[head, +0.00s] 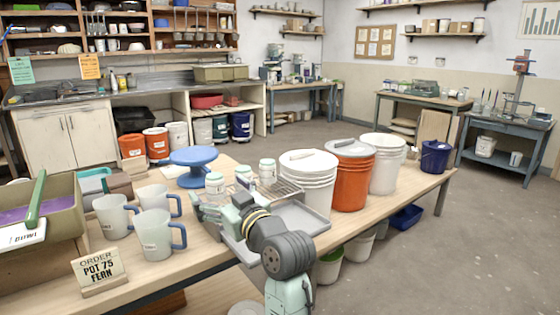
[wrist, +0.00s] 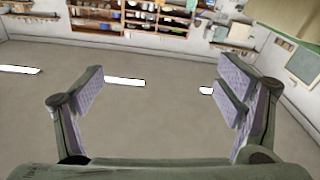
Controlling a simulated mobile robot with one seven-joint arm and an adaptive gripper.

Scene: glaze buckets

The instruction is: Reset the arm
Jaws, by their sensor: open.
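My gripper (wrist: 160,88) shows in the wrist view with its two lilac-padded fingers spread wide and nothing between them. Beyond the fingers are grey floor and distant shelves. In the head view my arm rises from the bottom, in front of the worktable (head: 385,215), and reaches over the grey tray (head: 318,224) with a wire rack. The exact fingertips are hard to make out there. I cannot tell whether the arm touches the tray.
Three mugs (head: 155,235) and an order sign (head: 99,270) stand left of my arm. Glaze jars (head: 267,172), a blue banding wheel (head: 196,158), white buckets (head: 309,180) and an orange bucket (head: 353,178) stand behind. A blue pail (head: 435,157) is at right. Floor is clear at right.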

